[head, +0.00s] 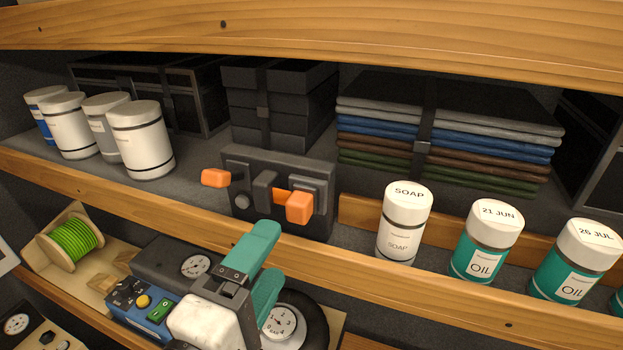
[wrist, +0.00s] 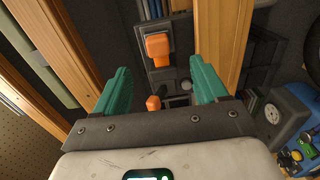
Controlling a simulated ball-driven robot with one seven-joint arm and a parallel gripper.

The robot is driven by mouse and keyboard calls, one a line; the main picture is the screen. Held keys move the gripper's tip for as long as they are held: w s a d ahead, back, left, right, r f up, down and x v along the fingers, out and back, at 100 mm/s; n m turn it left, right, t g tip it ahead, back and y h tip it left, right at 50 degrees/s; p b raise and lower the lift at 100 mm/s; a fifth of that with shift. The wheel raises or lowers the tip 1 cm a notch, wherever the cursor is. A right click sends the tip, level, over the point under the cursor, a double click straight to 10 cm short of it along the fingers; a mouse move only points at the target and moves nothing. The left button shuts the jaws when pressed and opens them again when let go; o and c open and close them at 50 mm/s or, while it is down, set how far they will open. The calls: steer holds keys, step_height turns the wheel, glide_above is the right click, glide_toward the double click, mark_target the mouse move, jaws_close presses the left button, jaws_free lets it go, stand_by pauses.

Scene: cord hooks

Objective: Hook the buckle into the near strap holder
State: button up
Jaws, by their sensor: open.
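A dark holder unit (head: 278,168) stands at the front edge of the middle shelf. An orange block (head: 300,208) with an orange strip beside it is on its right front; a smaller orange piece (head: 215,178) sticks out at its left. A round knob (head: 242,201) is below that piece. I cannot tell which orange piece is the buckle. My gripper (head: 268,257) has teal fingers, open and empty, in front of and below the unit. In the wrist view, the larger orange block (wrist: 158,47) and the small orange piece (wrist: 153,103) show between the open fingers (wrist: 158,76).
White jars (head: 140,140) stand left of the unit, and a soap jar (head: 403,220) and oil jars (head: 487,242) right. Folded cloths (head: 450,130) and black boxes (head: 275,100) lie behind. The wooden shelf edge (head: 180,215) runs below; another board (head: 320,35) is above.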

mark_target(295, 215)
steer(key=shift+w+r, duration=0.15)
steer(key=shift+w, duration=0.05)
steer(key=shift+w, duration=0.1)
steer(key=shift+x, duration=4.5)
steer(key=shift+c, duration=0.3)
jaws_close()
steer(key=shift+p+v, duration=0.8)
steer(key=shift+v, duration=2.05)
steer(key=shift+s, duration=0.2)
